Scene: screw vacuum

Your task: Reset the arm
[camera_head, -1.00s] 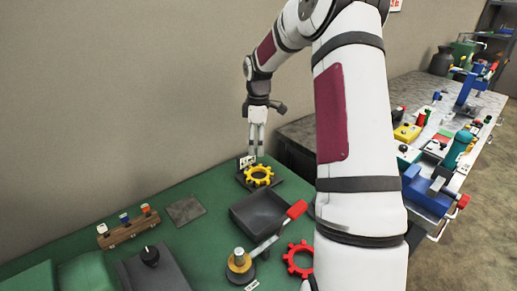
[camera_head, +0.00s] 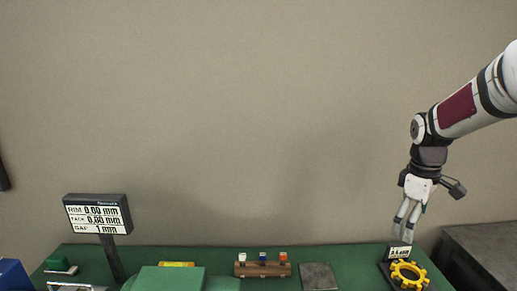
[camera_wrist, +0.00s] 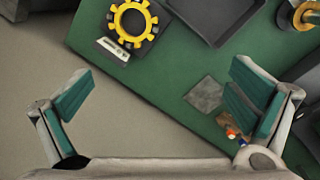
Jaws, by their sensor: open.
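My arm (camera_head: 465,105) reaches in from the right in the head view and hangs down at the elbow and wrist. My gripper (camera_head: 402,228) points downward above the yellow gear (camera_head: 408,284) on its dark stand at the right end of the green table. In the wrist view the fingers with teal pads stand wide apart, and nothing is held between them. There the yellow gear (camera_wrist: 133,41) lies near the top edge, beyond the fingers. In the head view the fingertips overlap the gear's label, so their height above it is hard to tell.
The green table (camera_head: 345,255) carries a display (camera_head: 98,214), a wooden block (camera_head: 263,270) with small coloured pieces and a grey plate (camera_head: 318,276). A dark tray (camera_wrist: 215,18) shows in the wrist view. A grey table (camera_head: 485,250) stands at right. The wall behind is bare.

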